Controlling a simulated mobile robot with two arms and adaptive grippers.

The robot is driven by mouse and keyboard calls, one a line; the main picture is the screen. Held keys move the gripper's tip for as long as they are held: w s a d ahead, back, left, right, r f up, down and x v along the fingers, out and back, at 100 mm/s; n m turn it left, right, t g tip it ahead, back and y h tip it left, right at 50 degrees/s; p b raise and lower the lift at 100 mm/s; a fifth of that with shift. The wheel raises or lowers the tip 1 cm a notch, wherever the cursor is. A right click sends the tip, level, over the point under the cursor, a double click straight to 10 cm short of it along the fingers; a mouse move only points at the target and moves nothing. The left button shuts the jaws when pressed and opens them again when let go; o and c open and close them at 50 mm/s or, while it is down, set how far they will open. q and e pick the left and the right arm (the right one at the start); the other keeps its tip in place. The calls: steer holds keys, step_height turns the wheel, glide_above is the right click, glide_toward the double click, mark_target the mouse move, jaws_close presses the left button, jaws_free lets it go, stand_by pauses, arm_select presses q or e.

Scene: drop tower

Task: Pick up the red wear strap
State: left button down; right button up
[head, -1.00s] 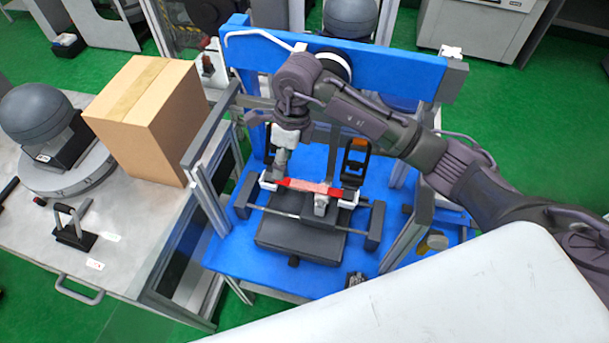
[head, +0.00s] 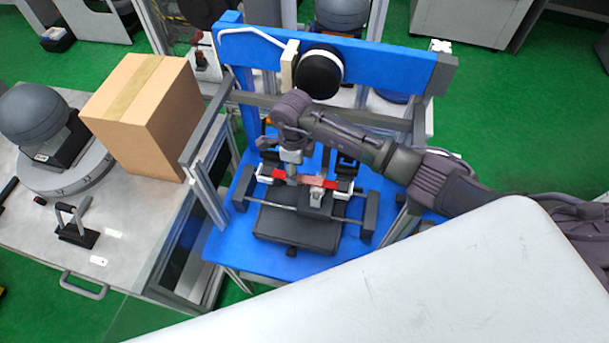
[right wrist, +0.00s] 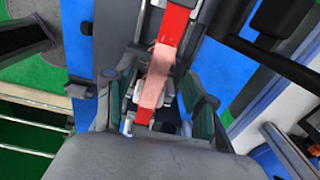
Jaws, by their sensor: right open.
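The red wear strap (head: 313,181), with a paler pink middle, lies across the fixture on the blue drop tower (head: 222,245). Its ends sit at white and black clamps. My right gripper (head: 292,177) is over the strap, left of its middle in the head view. In the right wrist view the strap (right wrist: 166,55) runs between the spread fingers of my right gripper (right wrist: 158,100). The gripper is open, with a gap on each side of the strap. I cannot tell how far the fingertips are above or below it. My left gripper is not in view.
Grey uprights (head: 208,150) and a crossbar frame the tower. A black round drum (head: 318,74) is on its blue top beam. A cardboard box (head: 145,115) and a grey dome (head: 33,113) stand on the bench to the left. Dark rails surround the strap.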

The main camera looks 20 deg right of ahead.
step_height(320, 180, down, 2)
steer(key=shift+f, duration=0.15)
jaws_close()
stand_by(0.4)
